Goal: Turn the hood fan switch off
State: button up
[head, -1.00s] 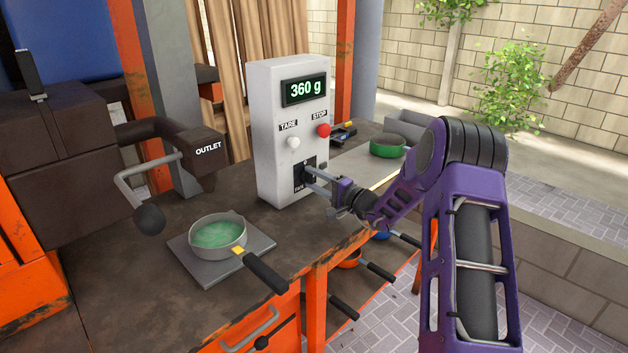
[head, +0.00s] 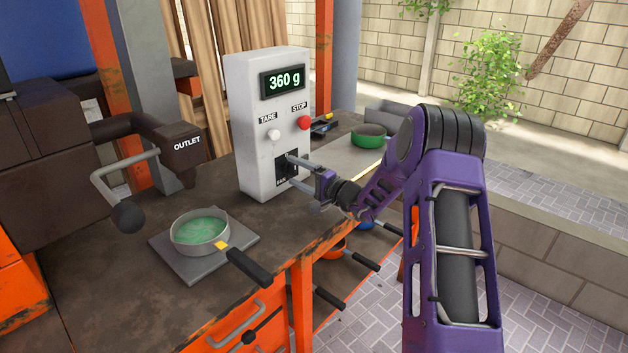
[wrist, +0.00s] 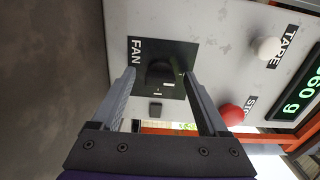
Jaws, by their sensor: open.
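The fan switch sits on a small black plate marked FAN (head: 286,168), low on the front of a white control box (head: 258,150). In the wrist view the dark switch (wrist: 160,72) shows on that plate between my fingers, partly in shadow, and its exact position is hard to tell. My gripper (head: 292,169) is open, with its fingertips at the plate, one on each side of the switch. It also shows in the wrist view (wrist: 160,76). I cannot tell whether a finger touches the switch. Nothing is held.
Above the plate are a white TARE knob (head: 273,134), a red STOP button (head: 304,123) and a 360 g display (head: 283,82). A pan of green material (head: 202,232) stands left on a grey plate. A green round container (head: 369,137) stands behind my arm.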

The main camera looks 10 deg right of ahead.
jog(key=v, duration=1.7)
jog(key=shift+r, duration=0.1)
